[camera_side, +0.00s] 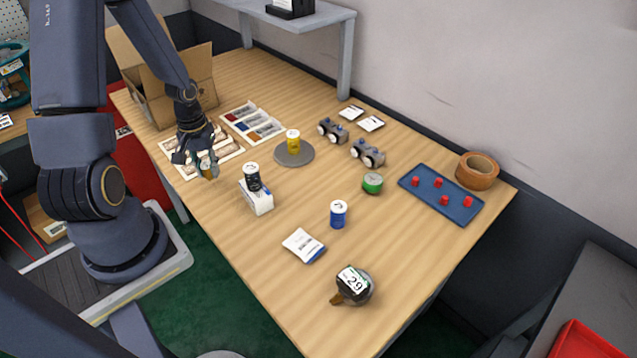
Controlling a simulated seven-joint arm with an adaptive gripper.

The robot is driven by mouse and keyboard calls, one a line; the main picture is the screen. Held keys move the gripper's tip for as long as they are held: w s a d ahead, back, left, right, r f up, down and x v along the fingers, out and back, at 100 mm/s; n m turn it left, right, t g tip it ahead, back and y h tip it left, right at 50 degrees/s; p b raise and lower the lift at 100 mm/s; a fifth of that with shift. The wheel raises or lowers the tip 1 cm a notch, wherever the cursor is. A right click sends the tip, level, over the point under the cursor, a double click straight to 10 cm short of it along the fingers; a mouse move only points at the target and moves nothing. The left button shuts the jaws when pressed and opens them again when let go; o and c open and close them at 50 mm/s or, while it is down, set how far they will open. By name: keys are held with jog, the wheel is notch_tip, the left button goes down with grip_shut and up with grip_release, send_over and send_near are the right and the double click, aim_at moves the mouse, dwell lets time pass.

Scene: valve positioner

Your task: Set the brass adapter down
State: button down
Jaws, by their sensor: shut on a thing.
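My gripper (207,168) points down over the near-right end of a pale compartment tray (233,154) at the left part of the table. It is shut on a small brass-coloured piece, the brass adapter (206,160), which shows only in part between the dark fingers. The fingers hide the rest of it. I cannot tell whether the adapter touches the tray or the table below.
A second tray (253,123) lies behind. A black can on a white box (257,199) stands right of my gripper, and a yellow can on a grey disc (294,155) farther back. An open cardboard box (185,95) is at the back left. Bare wood lies around the white packet (301,245).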

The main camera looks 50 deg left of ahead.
aim_at(210, 176)
jog(key=shift+f, duration=1.45)
jog(key=shift+f, duration=0.15)
jog(key=c, duration=0.9)
grip_release()
